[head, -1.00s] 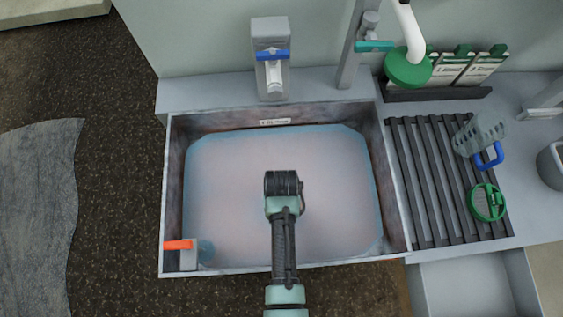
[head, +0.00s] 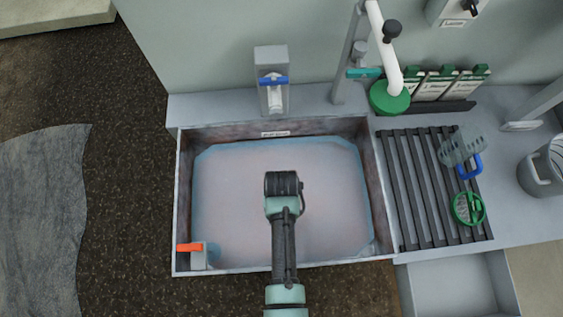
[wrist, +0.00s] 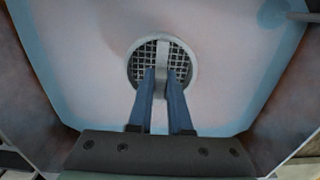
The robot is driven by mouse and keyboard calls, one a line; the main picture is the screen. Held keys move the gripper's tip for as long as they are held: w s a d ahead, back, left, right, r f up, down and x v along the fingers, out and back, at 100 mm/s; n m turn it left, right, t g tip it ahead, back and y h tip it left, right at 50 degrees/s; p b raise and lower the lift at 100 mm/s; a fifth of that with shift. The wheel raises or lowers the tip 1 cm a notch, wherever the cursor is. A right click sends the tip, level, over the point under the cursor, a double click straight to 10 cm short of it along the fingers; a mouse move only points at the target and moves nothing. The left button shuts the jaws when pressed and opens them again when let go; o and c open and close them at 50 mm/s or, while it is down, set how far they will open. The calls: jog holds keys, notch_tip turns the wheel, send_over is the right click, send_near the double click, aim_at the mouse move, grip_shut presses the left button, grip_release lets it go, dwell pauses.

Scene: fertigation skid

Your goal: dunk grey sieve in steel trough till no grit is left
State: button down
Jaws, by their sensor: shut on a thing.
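The steel trough (head: 184,200) stands in the middle of the head view, filled with cloudy pinkish liquid (head: 235,190). My arm reaches over it, and my gripper and the sieve are hidden under my wrist there. In the wrist view my gripper (wrist: 161,78) has its blue fingers closed on the pale grey handle of the round grey sieve (wrist: 135,62). The sieve's mesh faces the camera, with the cloudy liquid around it in the picture. I cannot tell whether it touches the liquid, and no separate grit can be made out on the mesh.
A blue-handled tap (head: 273,95) stands behind the trough; an orange lever (head: 189,247) sits at its front left corner. At right, a dark slatted rack (head: 412,190) carries a blue-handled grey basket (head: 460,147) and a green-rimmed strainer (head: 467,208). A grey bucket (head: 545,172) stands farther right.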

jog(key=shift+r+p, duration=4.75)
jog(key=shift+r, duration=0.25)
jog(key=shift+f, duration=0.1)
